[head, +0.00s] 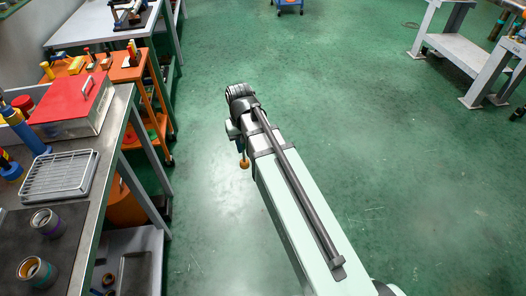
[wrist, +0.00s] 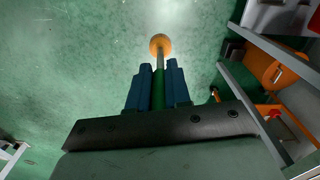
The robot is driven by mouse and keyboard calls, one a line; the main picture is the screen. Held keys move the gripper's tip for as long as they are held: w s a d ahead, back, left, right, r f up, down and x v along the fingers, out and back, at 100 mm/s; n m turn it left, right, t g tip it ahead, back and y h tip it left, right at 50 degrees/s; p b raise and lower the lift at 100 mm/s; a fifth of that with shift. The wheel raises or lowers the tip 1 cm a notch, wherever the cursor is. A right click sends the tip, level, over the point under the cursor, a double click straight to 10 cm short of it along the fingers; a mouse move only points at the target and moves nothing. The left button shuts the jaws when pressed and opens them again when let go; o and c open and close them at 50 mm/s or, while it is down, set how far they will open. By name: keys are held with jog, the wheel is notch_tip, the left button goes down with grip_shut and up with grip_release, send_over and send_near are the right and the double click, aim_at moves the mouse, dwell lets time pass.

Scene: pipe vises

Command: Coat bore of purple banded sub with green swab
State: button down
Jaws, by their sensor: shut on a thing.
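My gripper (wrist: 159,66) is shut on the green swab (wrist: 159,95). The swab's green shaft runs between the two blue fingers and ends in a round orange head beyond the fingertips. In the head view the orange swab head (head: 244,164) hangs below my gripper (head: 241,150), over open floor right of the bench. A short sub with a purplish band (head: 47,222) stands upright on the dark mat at the lower left, its bore open upward. A second sub (head: 36,270) with an orange-brown inside stands nearer. My gripper is well apart from both.
The steel bench (head: 112,130) also holds a wire rack (head: 60,175), a red-lidded box (head: 75,100) and a blue upright tool (head: 25,130). An orange cart (head: 135,75) stands behind it. The green floor (head: 340,110) around my arm is clear.

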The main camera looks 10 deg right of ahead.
jog(key=s+a+r+n, duration=0.15)
jog(key=a+r, duration=0.25)
jog(key=a, duration=0.6)
jog(key=s+a+r+n, duration=0.15)
jog(key=a+r, duration=0.35)
jog(key=a, duration=0.5)
jog(key=a+r+n, duration=0.2)
jog(key=a+r, duration=0.2)
jog(key=a, duration=0.5)
jog(key=s+a+r+n, duration=0.2)
jog(key=s+a+r, duration=0.7)
jog(key=a, duration=0.4)
jog(key=s+a+r+n, duration=0.3)
jog(key=s+a+r, duration=0.4)
jog(key=s+a, duration=0.45)
notch_tip(320, 180, down, 8)
jog(key=shift+a+r, duration=0.2)
jog(key=shift+a, duration=0.2)
jog(key=shift+f, duration=2.05)
